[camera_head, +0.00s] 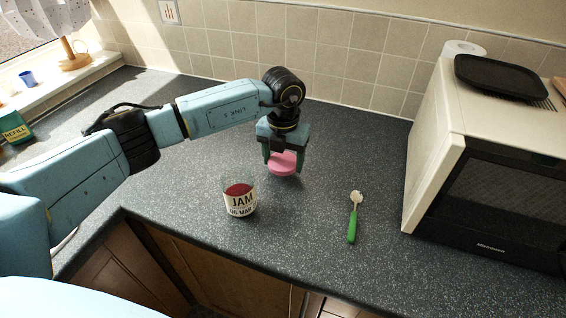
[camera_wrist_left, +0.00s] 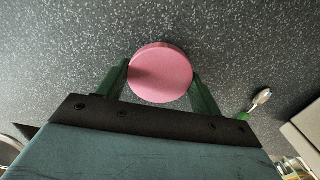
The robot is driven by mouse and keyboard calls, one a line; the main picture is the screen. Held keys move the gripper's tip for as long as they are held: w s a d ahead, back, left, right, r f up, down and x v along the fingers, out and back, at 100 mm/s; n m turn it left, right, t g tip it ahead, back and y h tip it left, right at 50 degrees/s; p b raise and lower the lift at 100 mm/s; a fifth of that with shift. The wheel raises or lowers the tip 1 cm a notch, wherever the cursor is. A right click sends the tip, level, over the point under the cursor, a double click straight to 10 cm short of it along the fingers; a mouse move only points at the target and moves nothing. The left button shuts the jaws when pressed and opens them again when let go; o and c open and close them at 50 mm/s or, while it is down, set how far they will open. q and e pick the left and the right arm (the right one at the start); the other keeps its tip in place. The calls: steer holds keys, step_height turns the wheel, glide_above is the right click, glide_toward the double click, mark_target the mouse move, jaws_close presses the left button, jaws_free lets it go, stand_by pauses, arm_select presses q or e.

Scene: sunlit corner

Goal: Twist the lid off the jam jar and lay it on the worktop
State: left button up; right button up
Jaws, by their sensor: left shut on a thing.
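The jam jar (camera_head: 240,200) stands upright on the dark speckled worktop (camera_head: 310,225). It is open at the top, with red jam inside and a white JAM label on its front. My left gripper (camera_head: 282,160) is behind and to the right of the jar, pointing down. It is shut on the round pink lid (camera_head: 283,165), apart from the jar. The left wrist view shows the lid (camera_wrist_left: 160,73) between the two green fingers. I cannot tell whether the lid touches the worktop. My right gripper is not in view.
A spoon with a green handle (camera_head: 352,226) lies right of the jar. A microwave (camera_head: 490,170) with a black tray (camera_head: 502,77) on top stands at the right. The tiled wall (camera_head: 350,60) bounds the back. Worktop around the lid is clear.

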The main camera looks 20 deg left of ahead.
mark_target(283, 161)
arm_select(q)
steer(key=shift+f, duration=0.85)
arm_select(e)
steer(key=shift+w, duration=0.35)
arm_select(q)
steer(key=shift+f, duration=0.1)
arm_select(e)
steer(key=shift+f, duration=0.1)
arm_select(q)
steer(key=o, duration=1.1)
steer(key=shift+f, duration=0.1)
steer(key=shift+r, duration=0.2)
step_height(283, 161, up, 12)
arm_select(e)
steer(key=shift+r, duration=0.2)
